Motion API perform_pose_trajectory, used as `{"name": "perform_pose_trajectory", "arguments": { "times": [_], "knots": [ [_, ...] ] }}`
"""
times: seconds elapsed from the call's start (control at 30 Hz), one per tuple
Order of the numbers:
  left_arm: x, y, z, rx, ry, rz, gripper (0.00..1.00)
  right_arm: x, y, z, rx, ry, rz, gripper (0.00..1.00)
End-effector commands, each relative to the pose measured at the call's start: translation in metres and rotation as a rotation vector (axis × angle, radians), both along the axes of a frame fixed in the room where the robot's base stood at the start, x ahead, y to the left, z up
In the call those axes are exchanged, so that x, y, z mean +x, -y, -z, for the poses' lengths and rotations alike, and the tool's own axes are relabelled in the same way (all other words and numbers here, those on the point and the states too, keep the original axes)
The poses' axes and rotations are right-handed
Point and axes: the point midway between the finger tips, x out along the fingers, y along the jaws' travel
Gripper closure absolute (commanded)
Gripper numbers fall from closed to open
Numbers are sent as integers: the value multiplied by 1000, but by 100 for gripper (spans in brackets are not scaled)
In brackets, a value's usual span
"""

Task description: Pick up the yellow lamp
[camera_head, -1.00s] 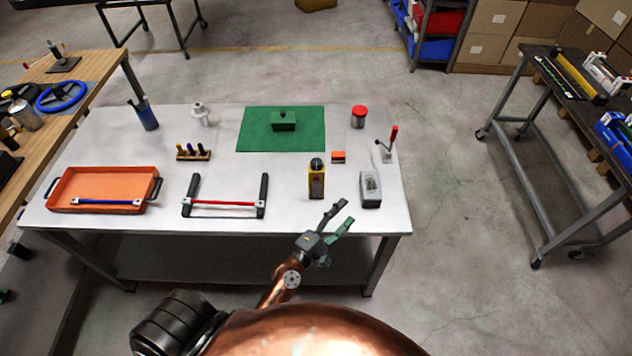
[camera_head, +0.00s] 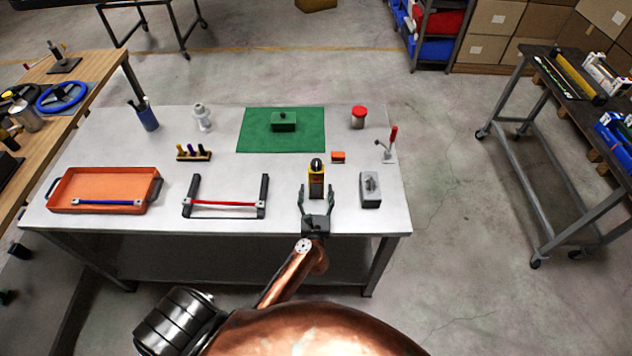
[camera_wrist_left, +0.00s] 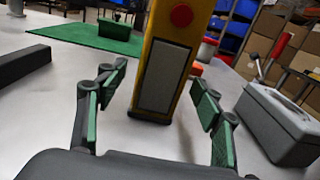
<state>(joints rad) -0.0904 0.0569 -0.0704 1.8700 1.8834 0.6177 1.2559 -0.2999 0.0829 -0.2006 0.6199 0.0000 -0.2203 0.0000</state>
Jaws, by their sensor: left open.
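The yellow lamp (camera_head: 316,180), yellow with a dark top, stands upright on the white table (camera_head: 120,180) near its front edge. In the left wrist view the lamp (camera_wrist_left: 182,45) shows a grey panel and a red round button, and its top is cut off. My left gripper (camera_head: 316,193) is open, with one finger on each side of the lamp's lower part in the head view. In the wrist view the fingertips (camera_wrist_left: 158,80) are spread, the lamp standing beyond and between them, with gaps on both sides. My right gripper is not in view.
A grey box (camera_head: 370,192) stands close to the right of the lamp. A rack with a red bar (camera_head: 222,204) is at its left. A small orange block (camera_head: 338,157) and a green mat (camera_head: 255,140) lie behind. An orange tray (camera_head: 100,182) is at the far left.

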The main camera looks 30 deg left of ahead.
Motion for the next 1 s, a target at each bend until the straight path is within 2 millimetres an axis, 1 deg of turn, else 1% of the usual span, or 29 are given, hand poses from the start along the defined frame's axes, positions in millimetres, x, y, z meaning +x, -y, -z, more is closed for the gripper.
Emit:
{"name": "perform_pose_trajectory", "arguments": {
  "times": [0.03,0.13,0.43,1.0],
  "knots": [
    [7,-4,-1,4,0,0,39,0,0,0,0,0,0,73],
    [16,-9,0,1,0,1,39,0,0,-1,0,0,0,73],
    [19,-11,0,1,-1,1,40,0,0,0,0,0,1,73],
    [18,-11,0,2,-1,1,79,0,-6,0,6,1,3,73]
  ]
}}
